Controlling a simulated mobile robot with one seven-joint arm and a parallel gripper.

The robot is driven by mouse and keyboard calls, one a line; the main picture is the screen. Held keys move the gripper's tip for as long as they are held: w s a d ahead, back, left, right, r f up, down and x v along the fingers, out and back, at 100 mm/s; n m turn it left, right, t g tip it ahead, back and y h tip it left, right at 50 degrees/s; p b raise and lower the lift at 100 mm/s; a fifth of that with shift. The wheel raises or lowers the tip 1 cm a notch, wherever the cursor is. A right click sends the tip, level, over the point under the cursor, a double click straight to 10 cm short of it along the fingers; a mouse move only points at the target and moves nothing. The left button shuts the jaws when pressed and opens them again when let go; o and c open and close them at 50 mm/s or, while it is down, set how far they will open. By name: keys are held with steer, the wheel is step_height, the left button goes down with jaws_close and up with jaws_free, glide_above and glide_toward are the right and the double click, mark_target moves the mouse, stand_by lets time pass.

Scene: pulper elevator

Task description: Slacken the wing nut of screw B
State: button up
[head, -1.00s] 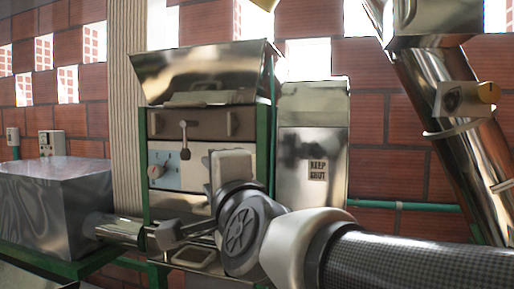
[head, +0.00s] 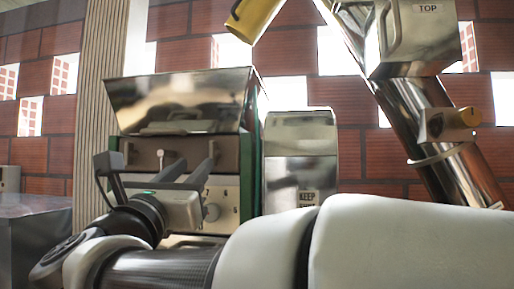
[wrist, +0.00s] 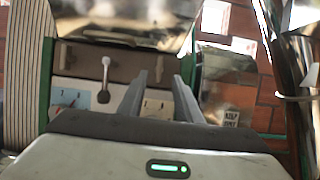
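The pulper (head: 185,100) stands ahead, with a steel hopper on top and a brown band (head: 228,155) across its front; the band also shows in the wrist view (wrist: 80,62). Small upright fittings sit on this band, but I cannot make out a wing nut or a letter B. A lever with a dark ball end (wrist: 104,78) hangs in front of the band. My gripper (head: 198,160) points at the machine front. In the wrist view its two fingers (wrist: 160,77) are apart with nothing between them. They hide part of the band and the panel below.
A pale panel with a blue dial plate (wrist: 70,97) lies below the band. A steel box labelled KEEP SHUT (head: 300,150) stands right of the machine. A slanting steel pipe (head: 430,120) rises further right. A grey metal block (head: 35,235) is at the left.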

mark_target(211, 149)
steer(key=p+x, duration=0.2)
steer(key=x, duration=0.8)
steer(key=shift+c, duration=0.2)
jaws_close()
